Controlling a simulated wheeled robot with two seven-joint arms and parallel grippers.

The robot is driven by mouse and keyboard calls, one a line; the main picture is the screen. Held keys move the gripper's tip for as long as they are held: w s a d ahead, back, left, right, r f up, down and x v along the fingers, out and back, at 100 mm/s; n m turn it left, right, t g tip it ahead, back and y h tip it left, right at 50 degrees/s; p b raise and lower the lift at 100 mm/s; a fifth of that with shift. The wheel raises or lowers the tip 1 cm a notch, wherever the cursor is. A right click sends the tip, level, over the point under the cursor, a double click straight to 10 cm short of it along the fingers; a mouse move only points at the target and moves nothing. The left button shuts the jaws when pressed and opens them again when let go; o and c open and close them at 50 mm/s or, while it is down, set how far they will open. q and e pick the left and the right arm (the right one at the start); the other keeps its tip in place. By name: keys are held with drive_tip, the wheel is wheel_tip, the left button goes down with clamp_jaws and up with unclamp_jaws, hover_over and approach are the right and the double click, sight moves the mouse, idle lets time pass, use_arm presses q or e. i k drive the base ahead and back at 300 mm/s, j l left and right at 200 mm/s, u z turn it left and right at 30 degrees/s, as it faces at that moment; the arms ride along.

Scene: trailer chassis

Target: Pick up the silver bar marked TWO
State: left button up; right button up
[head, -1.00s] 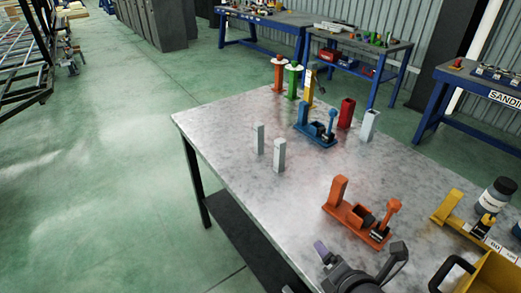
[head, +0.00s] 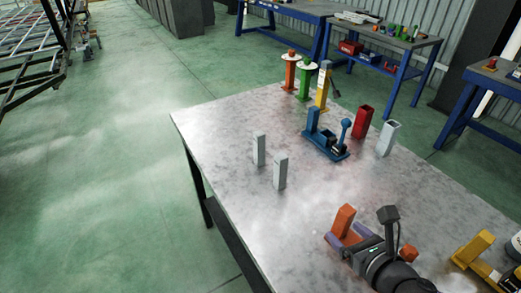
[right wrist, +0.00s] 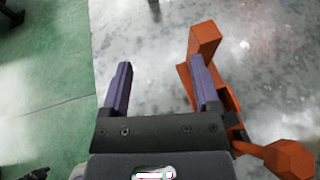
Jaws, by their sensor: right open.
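Two upright silver bars stand on the metal table: one farther back (head: 259,150) and one nearer (head: 280,171). Their markings are too small to read, so I cannot tell which says TWO. My right gripper (head: 364,228) is open and empty, in front of the bars and to their right in the head view. It partly covers an orange clamp stand (head: 345,220). In the right wrist view my purple fingers (right wrist: 160,82) are apart over the table, with the orange stand (right wrist: 206,42) beside and partly behind the right finger. My left gripper is not in view.
A blue clamp stand (head: 325,143), a red tube (head: 362,124) and a grey hollow tube (head: 388,138) stand beyond the bars. A yellow stand (head: 472,250) is at the right. The table (head: 230,120) is clear around the bars.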

sight(259, 136)
drive_tip(key=i+j+z, duration=0.6)
drive_tip(key=j, duration=0.25)
drive_tip(key=i+j+z, duration=0.3)
drive_tip(key=j, duration=0.2)
drive_tip(key=i+j+z, duration=0.15)
drive_tip(key=j+z, duration=0.15)
drive_tip(key=j, duration=0.25)
drive_tip(key=i+j+z, duration=0.1)
drive_tip(key=j+z, duration=0.2)
drive_tip(key=j, duration=0.3)
drive_tip(key=j+z, duration=0.3)
drive_tip(key=j, duration=0.3)
drive_tip(key=j+z, duration=0.3)
drive_tip(key=j, duration=0.35)
